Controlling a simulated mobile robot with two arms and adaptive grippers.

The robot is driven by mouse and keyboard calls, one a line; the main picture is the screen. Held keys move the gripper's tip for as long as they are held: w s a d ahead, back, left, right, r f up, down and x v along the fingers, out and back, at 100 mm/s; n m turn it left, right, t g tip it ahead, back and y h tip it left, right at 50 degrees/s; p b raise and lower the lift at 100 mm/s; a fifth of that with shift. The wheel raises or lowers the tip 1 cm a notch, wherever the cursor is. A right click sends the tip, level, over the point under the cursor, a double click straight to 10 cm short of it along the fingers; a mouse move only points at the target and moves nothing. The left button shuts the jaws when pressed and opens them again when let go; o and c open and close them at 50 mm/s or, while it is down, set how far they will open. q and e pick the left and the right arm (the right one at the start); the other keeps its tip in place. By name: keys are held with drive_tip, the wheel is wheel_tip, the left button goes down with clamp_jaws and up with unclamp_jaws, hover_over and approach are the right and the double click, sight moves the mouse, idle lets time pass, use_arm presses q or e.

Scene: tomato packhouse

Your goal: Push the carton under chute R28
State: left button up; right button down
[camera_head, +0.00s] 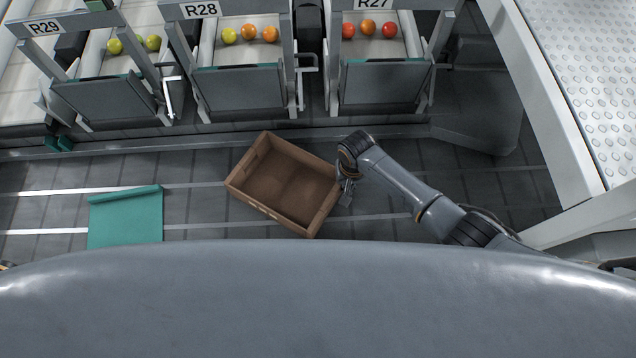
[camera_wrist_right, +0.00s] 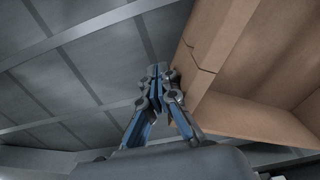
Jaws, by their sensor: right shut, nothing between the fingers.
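The carton (camera_head: 328,212) is an open, empty brown box on the dark slatted floor. It sits turned at an angle, below and a little right of chute R28 (camera_head: 240,88). My right gripper (camera_head: 346,198) is at the carton's right end wall. In the right wrist view the carton (camera_wrist_right: 250,122) fills the right side. There the gripper (camera_wrist_right: 160,72) has its fingers together with nothing between them, beside the carton's wall; whether they touch it I cannot tell. The label R28 (camera_head: 200,9) is above its chute, which holds yellow and orange tomatoes (camera_head: 249,33). My left gripper is not in view.
Chute R27 (camera_head: 382,82) with orange and red tomatoes is to the right, chute R29 (camera_head: 107,98) to the left. A teal sheet (camera_head: 125,217) lies on the floor left of the carton. A low ledge (camera_head: 215,139) runs below the chutes. Floor between sheet and carton is clear.

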drive_tip(key=a+b, duration=0.1)
drive_tip(key=a, duration=0.2)
drive_tip(key=w+a+b, duration=0.1)
drive_tip(key=a, duration=0.2)
drive_tip(key=shift+w+a+f, duration=0.1)
drive_tip(key=shift+w+a, duration=0.05)
drive_tip(key=shift+w+a+b, duration=0.25)
drive_tip(key=shift+a+b, duration=0.4)
drive_tip(key=shift+a, duration=0.5)
drive_tip(key=shift+w+a+b, duration=0.2)
drive_tip(key=shift+a+b, duration=0.45)
drive_tip(key=shift+a, duration=0.45)
drive_tip(key=shift+s+d+r+p, duration=0.1)
drive_tip(key=shift+d+r+p, duration=0.15)
drive_tip(key=shift+d+p, duration=0.25)
drive_tip(key=shift+s+d+p, duration=0.2)
drive_tip(key=shift+d+p, duration=0.7)
drive_tip(key=shift+d, duration=0.05)
drive_tip(key=shift+s+d+p, duration=0.25)
drive_tip(key=shift+d+p, duration=0.55)
drive_tip(key=shift+d, duration=0.35)
drive_tip(key=shift+s+d+p, duration=0.25)
drive_tip(key=shift+d+p, duration=0.5)
drive_tip(key=shift+d, duration=0.35)
drive_tip(key=shift+d+f, duration=0.15)
drive_tip(key=shift+d, duration=0.35)
